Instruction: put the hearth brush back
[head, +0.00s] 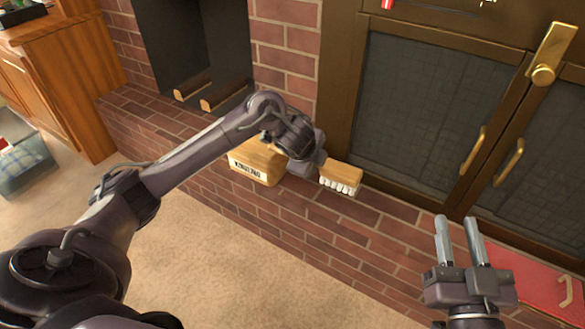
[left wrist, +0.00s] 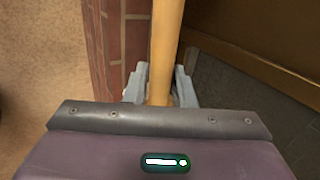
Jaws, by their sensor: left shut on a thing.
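The hearth brush (head: 341,176) has a pale wooden head with white bristles pointing down, seen just right of my left gripper (head: 312,163) in the head view. In the left wrist view, its long wooden handle (left wrist: 167,45) runs between the fingers of my left gripper (left wrist: 161,76), which is shut on it. The wrist hides part of the brush in the head view. Whether the bristles touch the brick hearth (head: 375,225) is unclear. My right gripper (head: 458,222) is open and empty at the lower right, its two fingers apart.
A wooden box (head: 257,163) with a lettered label sits on the hearth, partly behind my left wrist. The fireplace opening holds logs (head: 222,96). Dark-paned doors (head: 425,110) with brass handles stand behind the brush. A red item (head: 535,285) lies right of my right gripper. Carpet in front is clear.

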